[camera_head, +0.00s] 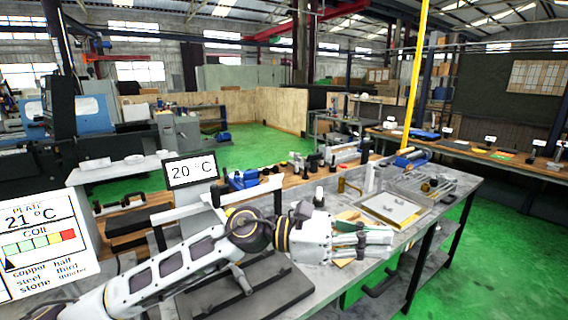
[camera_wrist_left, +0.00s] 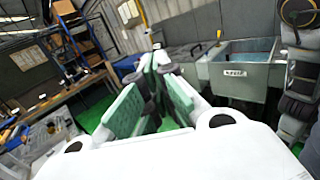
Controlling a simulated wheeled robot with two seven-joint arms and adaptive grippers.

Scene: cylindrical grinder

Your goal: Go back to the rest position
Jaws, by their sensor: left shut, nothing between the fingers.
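My left arm reaches in from the lower left of the head view, across the front of the grey metal bench (camera_head: 440,205). My left gripper (camera_head: 385,243) points right, over the bench top near its front edge. It is shut and holds nothing. Its green-padded fingers also show in the left wrist view (camera_wrist_left: 152,88). My right gripper is in neither view.
A flat tray (camera_head: 395,208) and a clear tray of parts (camera_head: 425,185) stand just beyond the gripper. A 20 °C display (camera_head: 191,170) and a 21 °C sign (camera_head: 40,235) are at left. A sink (camera_wrist_left: 240,72) shows in the wrist view. Green floor (camera_head: 500,250) is open at right.

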